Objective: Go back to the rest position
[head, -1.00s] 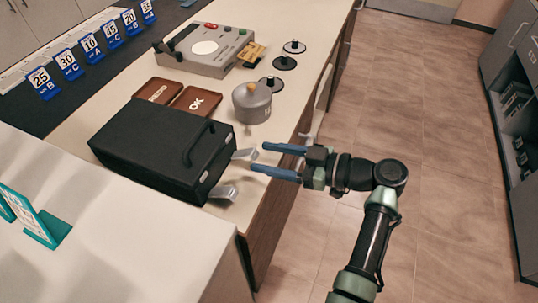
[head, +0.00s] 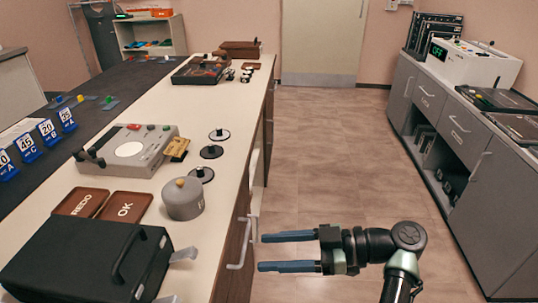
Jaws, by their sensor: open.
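My gripper (head: 288,252) has two blue fingers, held apart with nothing between them. It points left, over the floor aisle just off the counter's right edge. My arm comes up from the lower right. The gripper appears clear of both.
A grey device (head: 128,150), REDO (head: 80,203) and OK (head: 126,207) trays and black discs (head: 211,152) lie on the counter. Drawer handles (head: 240,252) jut from its side near my fingers. Grey cabinets (head: 455,150) line the right. The floor aisle (head: 330,140) between is clear.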

